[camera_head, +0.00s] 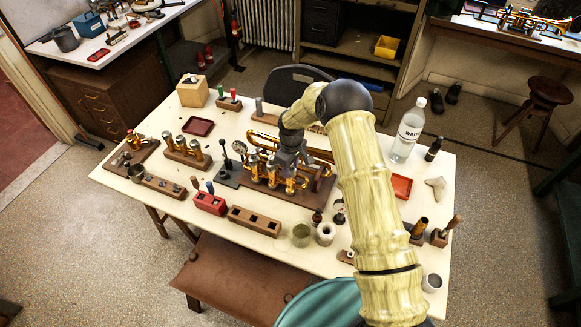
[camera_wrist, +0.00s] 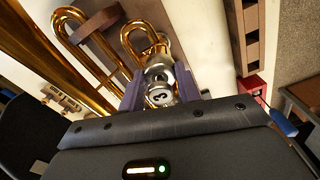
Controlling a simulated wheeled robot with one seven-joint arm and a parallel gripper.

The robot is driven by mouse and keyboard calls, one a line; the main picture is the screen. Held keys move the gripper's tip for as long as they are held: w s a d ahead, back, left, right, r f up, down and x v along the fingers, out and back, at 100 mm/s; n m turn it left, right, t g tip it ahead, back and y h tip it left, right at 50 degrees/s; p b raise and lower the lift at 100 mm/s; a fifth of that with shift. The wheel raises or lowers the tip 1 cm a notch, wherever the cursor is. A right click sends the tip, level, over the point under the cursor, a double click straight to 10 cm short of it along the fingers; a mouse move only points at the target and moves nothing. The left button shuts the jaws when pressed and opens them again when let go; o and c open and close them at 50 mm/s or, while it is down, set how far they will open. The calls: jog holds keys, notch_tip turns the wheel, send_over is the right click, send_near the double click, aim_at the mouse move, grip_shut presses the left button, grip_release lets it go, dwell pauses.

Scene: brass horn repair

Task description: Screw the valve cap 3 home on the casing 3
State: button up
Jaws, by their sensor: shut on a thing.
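A silver valve cap marked 3 (camera_wrist: 159,96) is between the two grey-purple fingers of my gripper (camera_wrist: 160,84) in the wrist view. My gripper is shut on it. In the head view my gripper (camera_head: 289,165) reaches down over the brass horn (camera_head: 262,143), which lies on a dark wooden board (camera_head: 318,192). Brass valve casings (camera_head: 254,166) stand in a row at the horn's near side. My gripper is over the right end of that row. Casing 3 is mostly hidden under the cap and fingers, so I cannot tell how far the cap sits on its thread.
The white table (camera_head: 130,175) is crowded. A black lever tool (camera_head: 228,168) stands left of the horn, a red block (camera_head: 210,203) and a wooden slotted block (camera_head: 254,220) in front. A clear bottle (camera_head: 407,133) and a red tray (camera_head: 401,186) are at right.

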dwell(0.4)
jog(key=o, duration=1)
jog(key=shift+o, duration=0.2)
jog(key=shift+r, duration=0.1)
notch_tip(320, 180, up, 17)
jog(key=b, duration=0.4)
jog(key=shift+s+d, duration=0.15)
jog(key=shift+d, duration=0.05)
jog(key=shift+r, duration=0.1)
